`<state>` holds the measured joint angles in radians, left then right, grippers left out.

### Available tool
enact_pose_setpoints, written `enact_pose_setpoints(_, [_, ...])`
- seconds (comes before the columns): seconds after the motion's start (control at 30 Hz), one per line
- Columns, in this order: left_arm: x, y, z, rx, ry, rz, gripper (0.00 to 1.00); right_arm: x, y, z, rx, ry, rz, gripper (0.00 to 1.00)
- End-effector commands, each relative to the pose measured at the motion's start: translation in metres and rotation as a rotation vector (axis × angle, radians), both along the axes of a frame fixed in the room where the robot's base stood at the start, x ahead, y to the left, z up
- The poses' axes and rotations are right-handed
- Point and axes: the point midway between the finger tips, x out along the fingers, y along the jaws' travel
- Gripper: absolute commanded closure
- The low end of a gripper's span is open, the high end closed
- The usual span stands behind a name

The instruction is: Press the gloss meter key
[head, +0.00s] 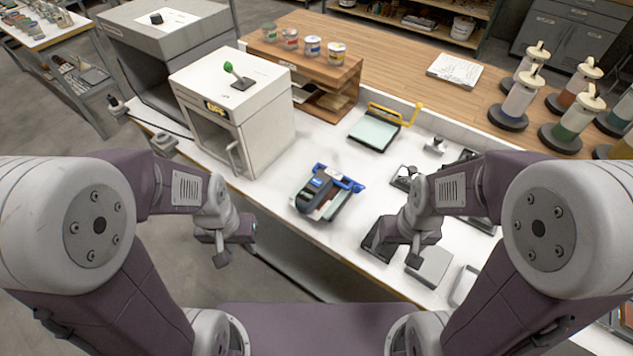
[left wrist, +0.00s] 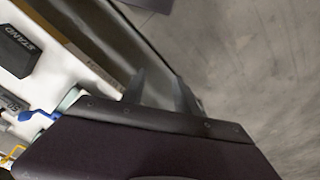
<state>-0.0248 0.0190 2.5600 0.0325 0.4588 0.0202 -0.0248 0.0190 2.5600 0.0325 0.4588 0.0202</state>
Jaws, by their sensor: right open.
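A dark grey device with a small lit blue display, which looks like the gloss meter (head: 322,184), sits on a blue-ended tray (head: 349,183) at the middle of the white bench. Its key is too small to make out. My left gripper (head: 236,245) is off the bench's front edge, left of the device and apart from it. In the left wrist view its two fingers (left wrist: 158,92) stand apart with nothing between them. My right gripper (head: 404,250) is open, over the bench to the right of the device, and apart from it.
A white cabinet (head: 262,120) with a green-knobbed lever stands left behind the device. A yellow-handled tray (head: 372,131) lies behind it. Small blocks and plates lie around my right gripper. A black block marked STAND (left wrist: 16,50) shows in the left wrist view. Dispensers stand far right.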

Motion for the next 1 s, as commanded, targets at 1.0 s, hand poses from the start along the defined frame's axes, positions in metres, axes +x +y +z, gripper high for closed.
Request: enact_pose_setpoints(1.0, [0.0000, 0.0000, 0.0000, 0.000, 0.000, 0.000, 1.00, 0.0000, 0.0000, 0.0000, 0.000, 0.000, 0.000, 0.29])
